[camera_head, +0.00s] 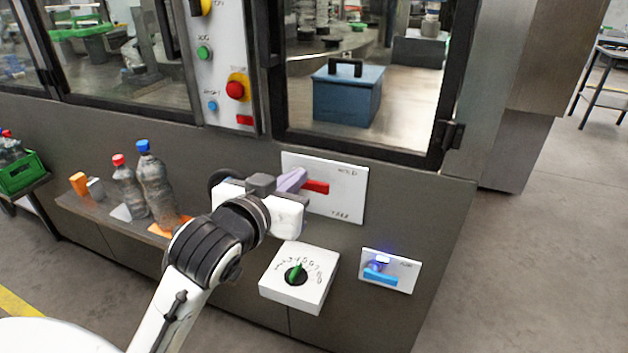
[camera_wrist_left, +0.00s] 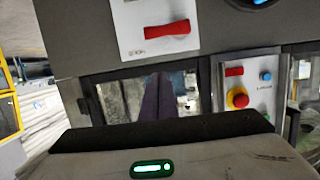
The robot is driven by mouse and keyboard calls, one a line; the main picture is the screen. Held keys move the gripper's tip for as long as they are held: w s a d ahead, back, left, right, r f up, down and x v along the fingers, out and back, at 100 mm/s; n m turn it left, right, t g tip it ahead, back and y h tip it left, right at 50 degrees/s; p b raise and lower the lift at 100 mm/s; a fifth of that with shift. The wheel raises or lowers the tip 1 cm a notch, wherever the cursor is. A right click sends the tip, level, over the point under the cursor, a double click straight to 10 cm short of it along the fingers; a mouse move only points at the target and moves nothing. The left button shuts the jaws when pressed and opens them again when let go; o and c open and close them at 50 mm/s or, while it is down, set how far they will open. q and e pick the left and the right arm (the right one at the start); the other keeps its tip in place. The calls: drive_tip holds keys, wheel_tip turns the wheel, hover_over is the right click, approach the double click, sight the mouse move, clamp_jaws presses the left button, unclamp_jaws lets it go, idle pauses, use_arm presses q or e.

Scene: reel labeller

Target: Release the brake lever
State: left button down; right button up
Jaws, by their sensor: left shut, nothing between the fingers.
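The brake lever (camera_head: 316,187) is a red handle on a white plate (camera_head: 345,201) on the machine's front. It points right, roughly level, near the "HOLD" mark; a second mark sits lower on the plate. The red lever also shows at the top of the left wrist view (camera_wrist_left: 167,30). My left gripper (camera_head: 293,180) is shut and empty, in front of the plate by the lever's left end, which it partly hides. In the left wrist view its dark fingers (camera_wrist_left: 165,98) appear apart from the lever. My right gripper is not in view.
A white dial box (camera_head: 316,293) with a green knob sticks out below the plate. A blue lever (camera_head: 380,276) sits on a small plate to the right. Bottles (camera_head: 155,185) stand on a ledge at left. A button panel (camera_head: 220,70) is above. Open floor lies right.

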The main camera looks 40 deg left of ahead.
use_arm(q)
drive_tip(key=b, duration=0.2)
hover_over(309, 181)
drive_tip(key=s+d, duration=0.1)
drive_tip(key=d, duration=0.1)
wheel_tip(309, 181, down, 3)
drive_tip(key=f, duration=0.3)
drive_tip(key=shift+s+d+f, duration=0.25)
drive_tip(key=shift+s, duration=0.1)
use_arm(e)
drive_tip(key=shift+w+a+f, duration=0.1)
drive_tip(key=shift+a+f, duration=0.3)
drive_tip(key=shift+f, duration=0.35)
use_arm(q)
drive_tip(key=shift+d, duration=0.1)
